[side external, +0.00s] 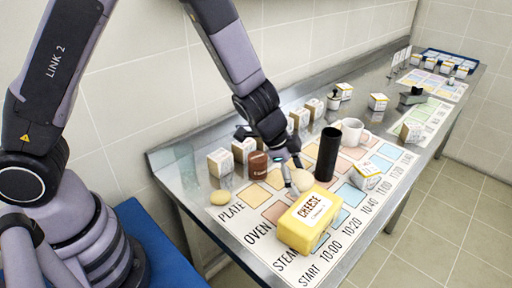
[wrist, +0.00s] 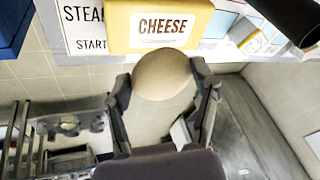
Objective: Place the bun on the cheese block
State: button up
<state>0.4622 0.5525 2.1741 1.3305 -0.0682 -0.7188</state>
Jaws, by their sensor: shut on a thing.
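A yellow cheese block (side external: 309,224) with a white CHEESE label lies on the printed mat near the table's front edge. In the wrist view the cheese block (wrist: 200,14) is at the top, just beyond the bun. My gripper (side external: 294,182) is shut on a round beige bun (side external: 303,180), just behind the cheese block in the side view. In the wrist view the bun (wrist: 163,75) sits between the two fingertips of my gripper (wrist: 163,88). The bun seems to be above table level, apart from the cheese; the exact gap is hard to tell.
A second round beige item (side external: 220,197) lies at the table's left. A brown can (side external: 257,164) and several labelled boxes line the back. A small box (side external: 367,176) sits right of the cheese.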

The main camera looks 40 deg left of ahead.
send_over(314, 208)
jog(key=s, duration=0.1)
jog(key=f, duration=0.5)
jog(key=shift+a+f, duration=0.15)
jog(key=shift+a, duration=0.25)
jog(key=shift+f, duration=1.5)
jog(key=shift+f, duration=0.2)
jog(key=o, duration=1.1)
jog(key=shift+r, duration=0.15)
